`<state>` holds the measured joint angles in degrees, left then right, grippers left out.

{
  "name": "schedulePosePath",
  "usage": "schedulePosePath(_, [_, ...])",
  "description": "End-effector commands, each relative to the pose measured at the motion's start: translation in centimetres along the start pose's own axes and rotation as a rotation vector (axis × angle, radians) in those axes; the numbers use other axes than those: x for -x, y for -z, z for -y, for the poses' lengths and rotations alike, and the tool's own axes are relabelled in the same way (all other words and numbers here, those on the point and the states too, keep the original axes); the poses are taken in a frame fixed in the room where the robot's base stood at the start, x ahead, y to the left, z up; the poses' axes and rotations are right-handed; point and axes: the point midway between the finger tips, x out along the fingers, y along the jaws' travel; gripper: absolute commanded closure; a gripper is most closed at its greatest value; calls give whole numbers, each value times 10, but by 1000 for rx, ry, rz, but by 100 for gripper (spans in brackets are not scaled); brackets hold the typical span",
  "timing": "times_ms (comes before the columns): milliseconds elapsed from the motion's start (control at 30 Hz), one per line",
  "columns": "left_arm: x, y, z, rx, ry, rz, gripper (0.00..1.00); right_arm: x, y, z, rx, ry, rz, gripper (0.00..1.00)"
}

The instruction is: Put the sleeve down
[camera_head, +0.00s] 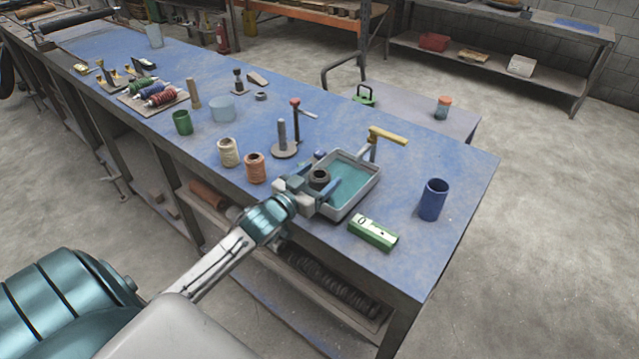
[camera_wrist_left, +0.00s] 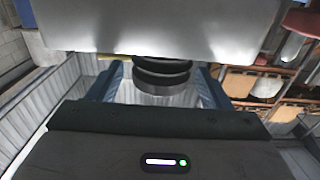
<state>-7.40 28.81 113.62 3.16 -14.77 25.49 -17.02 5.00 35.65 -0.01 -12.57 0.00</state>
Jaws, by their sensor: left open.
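The sleeve appears to be a dark ribbed rubber piece (camera_head: 319,177) at the near left end of a grey tray with a teal floor (camera_head: 374,176). My left gripper (camera_head: 327,190) is over that end of the tray, with its blue fingers open on either side of the sleeve. In the left wrist view, the black ribbed sleeve (camera_wrist_left: 163,76) shows between the two open blue fingers (camera_wrist_left: 162,88). Its upper part is hidden by a pale grey surface. I cannot tell whether a finger touches it or whether it rests on the tray floor. My right gripper is not in view.

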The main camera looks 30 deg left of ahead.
Motion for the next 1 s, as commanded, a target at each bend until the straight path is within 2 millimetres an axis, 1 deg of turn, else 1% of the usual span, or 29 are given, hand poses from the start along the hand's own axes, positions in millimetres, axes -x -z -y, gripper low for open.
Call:
schedulePosePath(33, [-7, 5, 1, 5, 1, -3, 27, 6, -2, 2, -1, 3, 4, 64])
schedulePosePath(67, [-11, 2, 1, 4, 2, -2, 27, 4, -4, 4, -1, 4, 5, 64])
schedulePosePath(200, [-22, 1, 1, 3, 2, -1, 27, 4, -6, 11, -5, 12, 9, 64])
schedulePosePath(333, [-26, 1, 0, 1, 1, -1, 27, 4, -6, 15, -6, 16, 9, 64])
schedulePosePath(500, [-26, 1, 0, 0, 1, 0, 27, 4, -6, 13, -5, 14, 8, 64])
schedulePosePath(567, [-26, 1, 0, 0, 1, 0, 37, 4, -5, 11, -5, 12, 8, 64])
schedulePosePath(600, [-25, 1, 0, 0, 1, 0, 45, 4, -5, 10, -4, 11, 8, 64])
schedulePosePath(667, [-25, 1, 0, 0, 1, 0, 57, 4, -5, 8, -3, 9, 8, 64])
schedulePosePath(700, [-25, 1, 0, 0, 1, 0, 65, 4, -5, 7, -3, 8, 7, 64])
schedulePosePath(800, [-25, 1, 0, 0, 0, -1, 82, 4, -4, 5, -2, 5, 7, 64])
schedulePosePath(1000, [-25, 2, 0, 0, 0, -1, 82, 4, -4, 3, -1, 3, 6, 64])
